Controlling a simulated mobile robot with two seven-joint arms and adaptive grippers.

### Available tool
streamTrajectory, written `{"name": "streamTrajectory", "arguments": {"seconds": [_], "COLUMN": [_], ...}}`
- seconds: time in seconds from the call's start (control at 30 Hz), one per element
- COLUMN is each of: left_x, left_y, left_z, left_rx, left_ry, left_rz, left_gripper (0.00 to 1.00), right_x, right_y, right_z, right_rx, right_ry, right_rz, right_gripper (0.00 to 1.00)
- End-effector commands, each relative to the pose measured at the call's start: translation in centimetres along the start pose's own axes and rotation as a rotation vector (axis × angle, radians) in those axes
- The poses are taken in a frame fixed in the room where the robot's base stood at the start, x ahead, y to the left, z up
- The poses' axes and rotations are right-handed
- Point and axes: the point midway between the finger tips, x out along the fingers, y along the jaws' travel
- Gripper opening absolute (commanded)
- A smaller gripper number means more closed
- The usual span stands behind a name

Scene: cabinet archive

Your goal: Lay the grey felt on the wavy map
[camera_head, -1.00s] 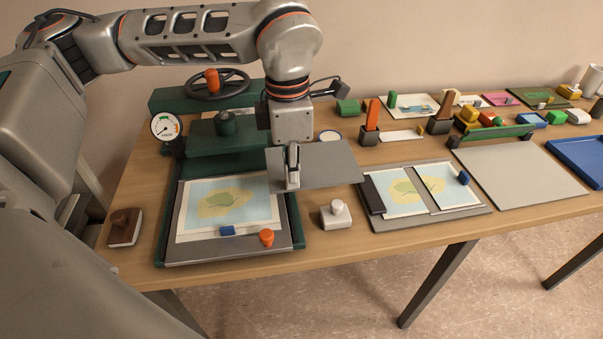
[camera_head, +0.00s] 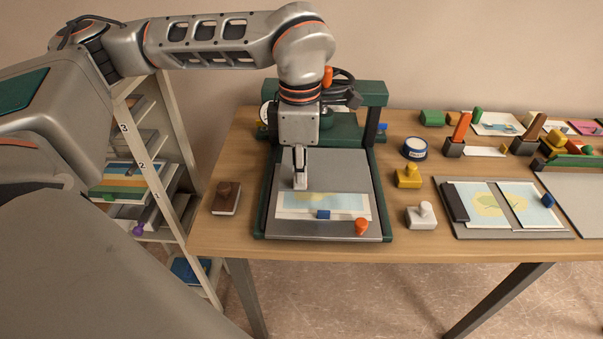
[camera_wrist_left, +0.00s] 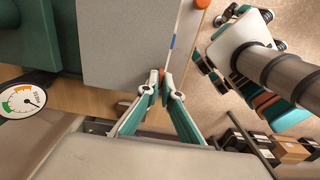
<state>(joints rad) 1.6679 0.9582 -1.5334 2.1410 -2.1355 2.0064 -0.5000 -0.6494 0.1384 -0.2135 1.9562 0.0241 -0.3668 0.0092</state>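The map (camera_head: 345,206) lies on the grey plate (camera_head: 280,226) of the green press at the table's left, a pale blue sheet with a yellow patch. The grey felt (camera_head: 345,170) is over its far part, leaving a front strip showing; whether it touches the map I cannot tell. My left gripper (camera_head: 300,182) is shut on the felt near its left edge. In the left wrist view its fingertips (camera_wrist_left: 160,76) pinch the felt's edge (camera_wrist_left: 120,40).
A tray with a second map (camera_head: 485,205) lies further right. A shelf (camera_head: 165,150) stands left of the table. A gauge (camera_wrist_left: 22,100) is near the gripper.

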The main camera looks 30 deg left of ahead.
Motion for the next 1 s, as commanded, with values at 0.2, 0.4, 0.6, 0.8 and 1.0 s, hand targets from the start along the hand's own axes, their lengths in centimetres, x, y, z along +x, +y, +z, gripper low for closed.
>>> {"name": "streamTrajectory", "arguments": {"seconds": [0.2, 0.4, 0.6, 0.8, 1.0], "left_x": [0.0, 0.7, 2.3, 4.3, 5.7], "left_y": [0.0, 0.0, -0.1, 0.0, 0.0], "left_z": [0.0, 0.0, -0.1, 0.0, 0.0], "left_rx": [-0.001, -0.001, -0.001, 0.000, -0.001], "left_ry": [0.000, 0.000, 0.001, 0.000, 0.000], "left_rz": [0.000, 0.000, -0.001, -0.001, 0.000], "left_gripper": [0.00, 0.00, 0.00, 0.00, 0.00], "right_x": [0.0, 0.1, 0.7, 1.3, 1.7], "right_y": [0.1, 0.1, 0.0, -0.3, -0.6], "right_z": [-0.2, -0.3, 0.8, 2.5, 3.9], "right_rx": [-0.001, 0.000, 0.000, 0.001, 0.002], "right_ry": [0.003, 0.010, 0.005, -0.009, -0.023], "right_rz": [0.002, 0.003, 0.002, -0.002, -0.005], "right_gripper": [0.40, 0.40, 0.40, 0.40, 0.40]}}
